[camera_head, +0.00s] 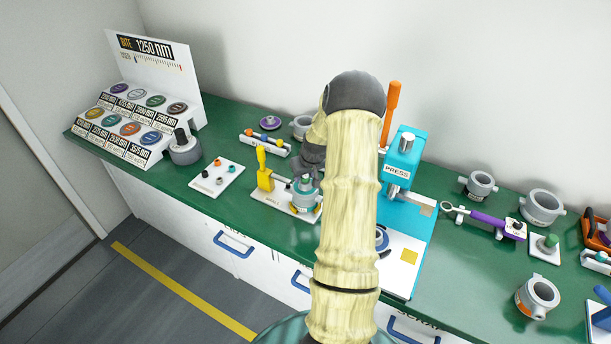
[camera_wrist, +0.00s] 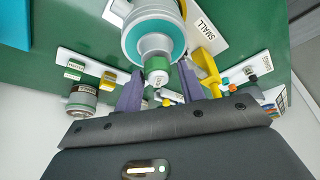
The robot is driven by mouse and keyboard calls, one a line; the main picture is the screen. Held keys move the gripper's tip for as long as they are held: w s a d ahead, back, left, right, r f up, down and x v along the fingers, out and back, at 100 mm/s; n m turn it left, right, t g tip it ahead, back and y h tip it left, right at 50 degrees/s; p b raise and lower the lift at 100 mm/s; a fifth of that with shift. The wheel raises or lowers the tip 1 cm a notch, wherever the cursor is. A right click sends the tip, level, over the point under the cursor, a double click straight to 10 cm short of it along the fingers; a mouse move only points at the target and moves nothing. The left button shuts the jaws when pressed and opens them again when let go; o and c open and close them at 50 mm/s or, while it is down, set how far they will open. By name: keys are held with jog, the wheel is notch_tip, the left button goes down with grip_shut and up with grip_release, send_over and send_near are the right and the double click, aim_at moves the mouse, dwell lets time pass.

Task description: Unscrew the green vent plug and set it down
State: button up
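The green vent plug (camera_wrist: 157,65) shows in the wrist view. It sits on the neck of a grey and teal cylinder (camera_wrist: 150,28), which stands on a white "SMALL" plate (camera_wrist: 208,28) with a yellow clamp (camera_wrist: 203,66). My gripper (camera_wrist: 160,72) is open, with one finger on each side of the plug and a visible gap on both sides. Whether the fingertips are fully level with the plug is hard to tell. In the head view the cylinder (camera_head: 303,196) stands beside my arm, which hides much of the gripper.
A teal press (camera_head: 401,165) with an orange handle stands right of my arm. A white plate (camera_head: 217,179) with small plugs lies to the left. Grey ring housings (camera_head: 541,206), a purple-handled tool (camera_head: 487,219) and a green knob on a white base (camera_head: 548,243) stand on the right.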

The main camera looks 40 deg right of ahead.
jog(key=shift+m, duration=0.3)
jog(key=shift+m+h, duration=0.4)
jog(key=shift+m, duration=0.3)
jog(key=c, duration=0.5)
jog(key=shift+c, duration=0.2)
jog(key=shift+d, duration=0.1)
jog(key=shift+n+y, duration=0.4)
jog(key=shift+n, duration=0.5)
jog(key=shift+n+y, duration=0.3)
jog(key=shift+n, duration=0.6)
